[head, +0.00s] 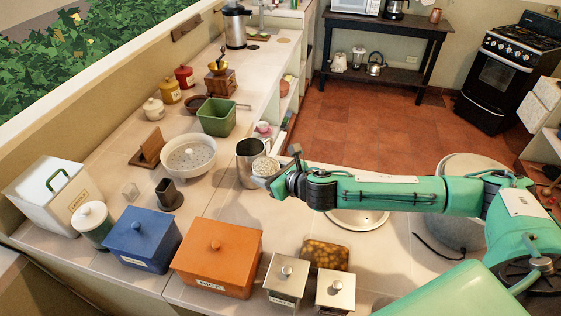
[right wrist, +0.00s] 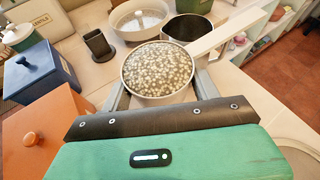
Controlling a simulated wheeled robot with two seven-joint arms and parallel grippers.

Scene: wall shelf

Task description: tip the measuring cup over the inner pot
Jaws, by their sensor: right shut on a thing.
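A round measuring cup (head: 263,167) full of pale grains is held at its side by my right gripper (head: 283,177). In the right wrist view the cup (right wrist: 158,69) sits between the two fingers, looks about level, and its pale handle points up and right. A tall grey metal pot (head: 247,165) stands right behind the cup and may be the inner pot; its dark opening shows in the right wrist view (right wrist: 188,27). The cup overlaps the pot's near right side in the head view; I cannot tell whether they touch. My left gripper is not in view.
A white speckled bowl (head: 188,158) and a green basket (head: 216,117) stand left of the pot. Blue (head: 143,240) and orange (head: 217,257) boxes and small metal canisters (head: 287,279) line the near side. A round lid (head: 358,219) lies under my right arm.

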